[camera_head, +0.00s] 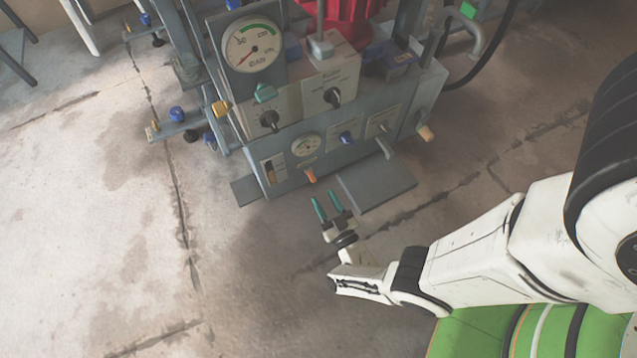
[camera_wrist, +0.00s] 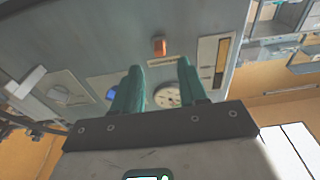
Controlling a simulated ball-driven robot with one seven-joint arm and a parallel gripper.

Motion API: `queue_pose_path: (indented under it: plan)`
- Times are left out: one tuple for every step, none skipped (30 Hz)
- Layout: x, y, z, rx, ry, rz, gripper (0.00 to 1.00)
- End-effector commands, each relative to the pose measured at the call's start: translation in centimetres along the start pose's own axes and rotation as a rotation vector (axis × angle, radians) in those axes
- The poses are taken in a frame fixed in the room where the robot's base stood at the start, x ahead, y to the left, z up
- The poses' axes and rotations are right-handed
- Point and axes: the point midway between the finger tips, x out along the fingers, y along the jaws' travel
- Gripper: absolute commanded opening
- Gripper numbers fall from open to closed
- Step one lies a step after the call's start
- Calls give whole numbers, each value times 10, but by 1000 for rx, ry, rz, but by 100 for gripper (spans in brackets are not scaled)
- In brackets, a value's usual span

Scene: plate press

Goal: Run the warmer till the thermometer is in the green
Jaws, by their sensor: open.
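The press (camera_head: 330,95) stands at the top of the head view. A small round dial (camera_head: 306,146), probably the thermometer, sits low on its front panel; it also shows between my fingers in the wrist view (camera_wrist: 167,98). Its needle is too small to read. An orange control (camera_head: 310,175) sticks out just below that dial, and it shows beyond my fingertips in the wrist view (camera_wrist: 159,47). Which control runs the warmer I cannot tell. My gripper (camera_head: 325,200) has two teal fingers, open and empty, pointing at the panel a little below the orange control.
A large gauge (camera_head: 252,44) with a green arc is at upper left. Black knobs (camera_head: 269,121) (camera_head: 333,96), a blue knob (camera_head: 346,137) and a grey lever (camera_head: 385,148) sit nearby. A grey plate (camera_head: 376,181) juts out right of my gripper.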

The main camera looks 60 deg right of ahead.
Motion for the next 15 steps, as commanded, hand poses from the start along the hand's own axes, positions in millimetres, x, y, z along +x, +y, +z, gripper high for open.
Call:
queue_pose_path:
  plan:
    - [-11,0,1,1,-1,-2,43]
    - [-16,0,0,1,0,-2,43]
    - [-23,0,0,1,-1,-2,43]
    - [-27,0,1,0,-1,-1,43]
    - [-31,0,1,0,-1,-1,43]
    - [-35,0,1,0,0,-1,43]
    - [-38,0,0,1,1,-1,43]
    - [-40,0,0,1,1,0,43]
    - [-43,0,0,1,1,1,43]
    - [-44,0,0,1,1,1,43]
    - [-46,0,0,1,1,1,43]
    - [-47,0,0,1,1,1,43]
    - [-47,0,0,1,1,1,43]
    - [-48,0,0,0,1,1,43]
    - [-48,0,0,0,1,1,43]
